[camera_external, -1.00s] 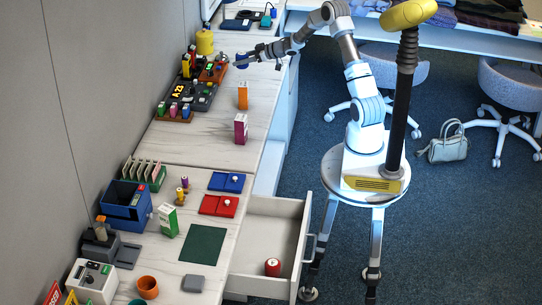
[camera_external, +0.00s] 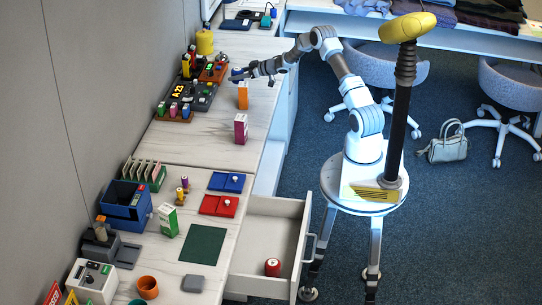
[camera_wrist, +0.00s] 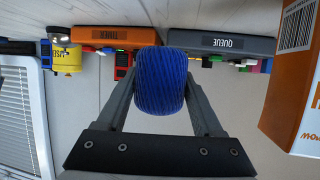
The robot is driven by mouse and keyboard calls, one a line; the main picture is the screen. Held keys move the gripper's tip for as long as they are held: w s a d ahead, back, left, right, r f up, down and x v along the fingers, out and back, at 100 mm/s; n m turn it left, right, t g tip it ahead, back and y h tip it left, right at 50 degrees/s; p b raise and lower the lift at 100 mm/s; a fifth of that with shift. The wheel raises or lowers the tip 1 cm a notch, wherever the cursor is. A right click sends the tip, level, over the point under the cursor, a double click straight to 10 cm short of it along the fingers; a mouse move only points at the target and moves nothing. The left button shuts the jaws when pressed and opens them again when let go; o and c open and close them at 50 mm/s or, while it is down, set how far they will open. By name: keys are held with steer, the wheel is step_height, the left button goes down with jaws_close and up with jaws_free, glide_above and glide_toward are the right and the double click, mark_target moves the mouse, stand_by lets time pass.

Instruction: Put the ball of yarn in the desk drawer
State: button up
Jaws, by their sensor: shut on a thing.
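The ball of yarn (camera_wrist: 161,81) is blue and sits between the two fingers of my gripper (camera_wrist: 160,92) in the wrist view. My gripper is shut on it. In the external view my gripper (camera_external: 240,75) is over the far part of the desk, near the orange box (camera_external: 243,95); the yarn shows there only as a small dark blue patch. The desk drawer (camera_external: 262,232) is pulled open at the near right of the desk. A red round thing (camera_external: 272,267) lies in the drawer's near part.
A magenta box (camera_external: 241,129) stands on the desk between my gripper and the drawer. The orange box (camera_wrist: 298,85) stands close at the right in the wrist view. Red (camera_external: 219,206) and blue trays (camera_external: 227,182) lie by the drawer. The drawer's far part looks clear.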

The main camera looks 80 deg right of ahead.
mark_target(235, 92)
steer(key=shift+w+a+f, duration=0.2)
steer(key=shift+w+f, duration=0.25)
steer(key=shift+w, duration=0.15)
steer(key=shift+f+b, duration=0.6)
steer(key=shift+f, duration=1.3)
steer(key=shift+f, duration=0.2)
steer(key=o, duration=1.3)
steer(key=shift+o, duration=0.2)
steer(key=shift+r, duration=0.25)
steer(key=shift+o, duration=0.2)
steer(key=p+v, duration=0.1)
steer(key=v, duration=1.1)
steer(key=shift+s+f+p, duration=0.1)
steer(key=shift+p, duration=0.3)
